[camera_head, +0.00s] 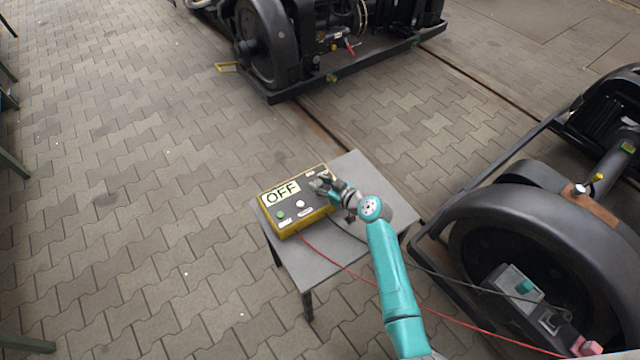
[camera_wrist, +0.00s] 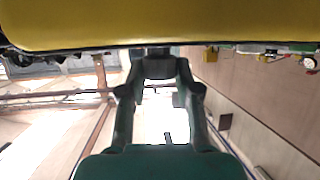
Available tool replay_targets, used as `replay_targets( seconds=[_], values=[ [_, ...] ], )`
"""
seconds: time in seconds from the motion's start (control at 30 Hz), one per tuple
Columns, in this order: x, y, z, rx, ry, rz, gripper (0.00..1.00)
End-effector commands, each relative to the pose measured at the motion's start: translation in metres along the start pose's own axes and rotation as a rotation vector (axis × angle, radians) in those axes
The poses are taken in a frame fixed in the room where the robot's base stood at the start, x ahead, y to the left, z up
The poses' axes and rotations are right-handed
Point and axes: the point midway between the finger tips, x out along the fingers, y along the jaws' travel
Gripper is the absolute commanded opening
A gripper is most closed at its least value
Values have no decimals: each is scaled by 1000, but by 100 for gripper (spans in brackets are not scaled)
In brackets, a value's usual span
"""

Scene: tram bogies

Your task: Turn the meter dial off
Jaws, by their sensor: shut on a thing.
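The meter (camera_head: 290,228) is a yellow box with a dark top face, lying on a small grey table. Its display (camera_head: 281,193) reads "OFF". A green button (camera_head: 281,215) and a white button (camera_head: 300,204) sit below the display. My gripper (camera_head: 318,186) is at the right part of the meter's top face, shut on the dial, which the fingers hide. In the wrist view the meter's yellow side (camera_wrist: 160,22) fills the top, and my gripper's fingers (camera_wrist: 160,55) converge just below its edge.
The grey table (camera_head: 312,262) has bare surface right of and in front of the meter. Red and black cables run from the meter to a unit (camera_head: 517,284) on the bogie (camera_head: 550,215) at right. Another bogie (camera_head: 270,50) stands at the back. Paving at left is clear.

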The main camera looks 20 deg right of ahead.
Motion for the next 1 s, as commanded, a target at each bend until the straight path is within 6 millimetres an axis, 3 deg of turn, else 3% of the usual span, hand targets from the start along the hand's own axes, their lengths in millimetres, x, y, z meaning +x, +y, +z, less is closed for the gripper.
replay_targets(
  seconds=[0.4, 0.97, 1.0],
  values=[
    [0, 3, 2, -67, -3, -163, 0],
    [0, 2, 2, -77, -5, -188, 0],
    [0, 2, 2, -77, -5, -188, 42]
  ],
)
